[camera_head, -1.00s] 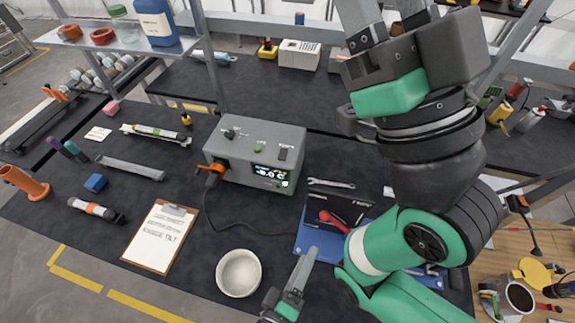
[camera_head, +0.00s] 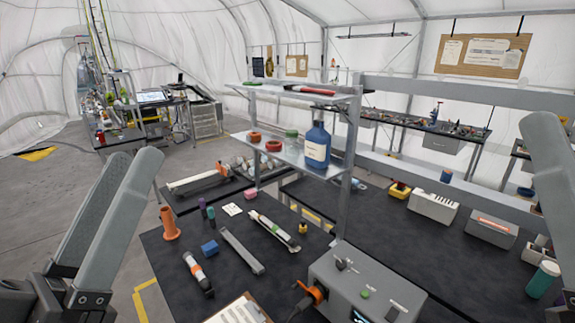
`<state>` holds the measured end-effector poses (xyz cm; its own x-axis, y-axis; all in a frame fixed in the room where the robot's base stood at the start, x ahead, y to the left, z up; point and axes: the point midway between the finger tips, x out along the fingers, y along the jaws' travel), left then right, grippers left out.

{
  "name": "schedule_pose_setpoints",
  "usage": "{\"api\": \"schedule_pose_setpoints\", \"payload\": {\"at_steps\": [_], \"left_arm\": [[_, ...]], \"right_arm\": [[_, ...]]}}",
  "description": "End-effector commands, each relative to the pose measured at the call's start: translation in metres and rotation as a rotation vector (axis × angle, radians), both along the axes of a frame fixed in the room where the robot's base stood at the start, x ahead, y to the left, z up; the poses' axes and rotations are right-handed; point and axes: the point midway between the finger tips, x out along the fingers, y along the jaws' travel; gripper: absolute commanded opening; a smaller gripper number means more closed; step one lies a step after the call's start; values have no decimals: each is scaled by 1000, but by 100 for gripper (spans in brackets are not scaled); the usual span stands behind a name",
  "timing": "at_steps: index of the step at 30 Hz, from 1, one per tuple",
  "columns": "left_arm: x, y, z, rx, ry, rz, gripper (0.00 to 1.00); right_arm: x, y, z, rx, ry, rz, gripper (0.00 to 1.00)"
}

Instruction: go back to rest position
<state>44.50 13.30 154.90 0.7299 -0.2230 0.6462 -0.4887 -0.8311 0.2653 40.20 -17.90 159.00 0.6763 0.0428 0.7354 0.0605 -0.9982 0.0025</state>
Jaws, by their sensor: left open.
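My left gripper (camera_head: 135,158) is raised at the left edge of the head view, with its two grey fingers pointing up. The fingers stand apart with nothing between them, so it is open. It shows in front of the floor and the far-left bench, and touches nothing that I can see. One grey finger of my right gripper (camera_head: 550,185) rises at the right edge. The rest of it is cut off by the frame, so its opening is hidden.
The black-topped table (camera_head: 165,255) below carries a grey control box (camera_head: 365,285), a clipboard (camera_head: 240,313), an orange holder (camera_head: 169,225) and a blue block (camera_head: 209,248). A shelf (camera_head: 290,150) with a blue bottle (camera_head: 317,145) stands behind. Open floor lies at left.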

Motion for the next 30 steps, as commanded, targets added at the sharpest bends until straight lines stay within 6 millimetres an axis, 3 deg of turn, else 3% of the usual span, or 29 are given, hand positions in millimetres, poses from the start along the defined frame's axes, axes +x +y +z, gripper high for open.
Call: {"api": "schedule_pose_setpoints", "payload": {"at_steps": [1,2,3,4,6,18,23,30], "left_arm": [[-22,19,28,43,-94,122,60],[-35,29,41,75,-143,210,60],[-51,43,48,145,-189,378,60],[-49,50,44,212,-177,483,60],[-45,48,89,238,-173,490,60],[-43,46,255,236,-169,482,60],[-43,46,282,235,-168,481,60],[-43,46,275,235,-168,480,60]], "right_arm": [[0,0,0,0,0,0,50],[0,0,0,0,0,0,50],[0,0,0,0,0,0,50],[0,0,0,0,0,0,50],[1,0,46,0,3,0,50],[0,0,215,0,-1,0,50],[0,0,241,0,0,0,50],[0,0,234,0,1,0,50]]}}
